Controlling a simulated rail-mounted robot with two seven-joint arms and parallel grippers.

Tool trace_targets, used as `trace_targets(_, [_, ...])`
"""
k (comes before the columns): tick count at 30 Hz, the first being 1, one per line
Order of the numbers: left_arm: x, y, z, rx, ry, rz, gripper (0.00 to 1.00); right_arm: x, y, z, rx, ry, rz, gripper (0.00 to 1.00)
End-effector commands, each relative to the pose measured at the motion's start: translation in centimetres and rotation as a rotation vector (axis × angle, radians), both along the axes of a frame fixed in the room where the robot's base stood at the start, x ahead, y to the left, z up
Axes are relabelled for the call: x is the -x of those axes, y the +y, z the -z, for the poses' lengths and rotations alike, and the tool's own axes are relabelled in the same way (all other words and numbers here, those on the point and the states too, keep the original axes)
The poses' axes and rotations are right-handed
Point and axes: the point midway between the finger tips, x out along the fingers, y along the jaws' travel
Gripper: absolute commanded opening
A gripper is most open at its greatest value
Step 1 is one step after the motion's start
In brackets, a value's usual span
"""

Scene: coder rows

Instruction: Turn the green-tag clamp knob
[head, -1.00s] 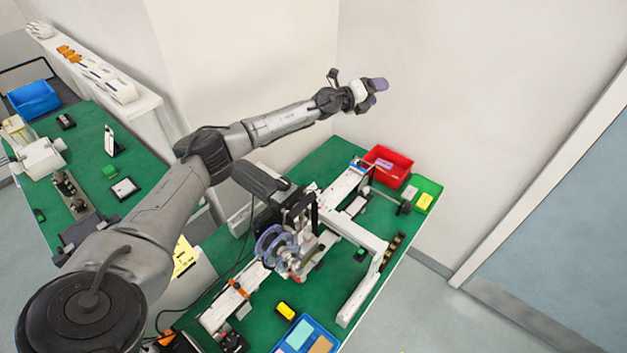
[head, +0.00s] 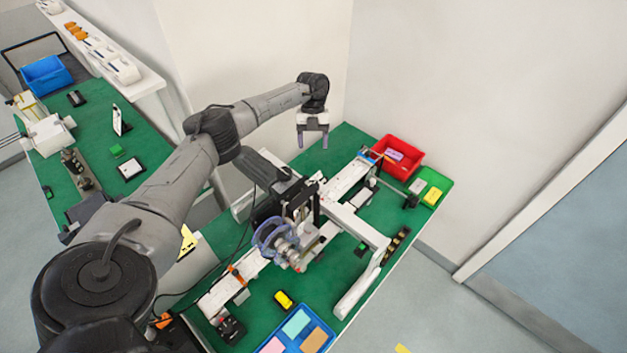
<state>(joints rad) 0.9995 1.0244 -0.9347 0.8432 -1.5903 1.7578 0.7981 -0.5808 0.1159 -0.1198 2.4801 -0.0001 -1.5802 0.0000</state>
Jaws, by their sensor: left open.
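My left gripper (head: 313,138) points down with its two purple-grey fingers spread and nothing between them. In the view it is above the back left edge of the green-topped bench (head: 262,297), apart from the equipment. A small dark piece with a green face (head: 361,249) sits inside the white frame on the bench; I cannot tell whether it is the green tag. A dark knob-like part (head: 411,201) is at the right end of the machine. The clamp knob cannot be made out for certain at this size. My right gripper is not in view.
The machine with a translucent blue reel (head: 272,233) fills the bench middle. A red bin (head: 412,172) and a green tray (head: 445,184) stand at the back right. A blue tray (head: 291,345) and a yellow-black item (head: 284,300) are in front. Walls rise behind.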

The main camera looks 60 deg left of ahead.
Motion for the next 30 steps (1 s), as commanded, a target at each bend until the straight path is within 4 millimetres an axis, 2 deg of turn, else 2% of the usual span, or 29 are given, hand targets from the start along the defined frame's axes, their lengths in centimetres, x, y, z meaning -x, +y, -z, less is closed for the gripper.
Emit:
trace_targets(5, [0.3,-0.6,1.4,-0.003,0.007,-0.015,0.65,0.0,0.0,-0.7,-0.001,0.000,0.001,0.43])
trace_targets(21, [2.0,-3.8,10.1,-0.001,0.004,-0.015,0.65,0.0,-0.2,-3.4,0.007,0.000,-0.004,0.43])
trace_targets(30, [2.4,-4.5,12.4,-0.003,0.001,-0.015,0.65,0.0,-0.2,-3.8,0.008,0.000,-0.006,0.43])
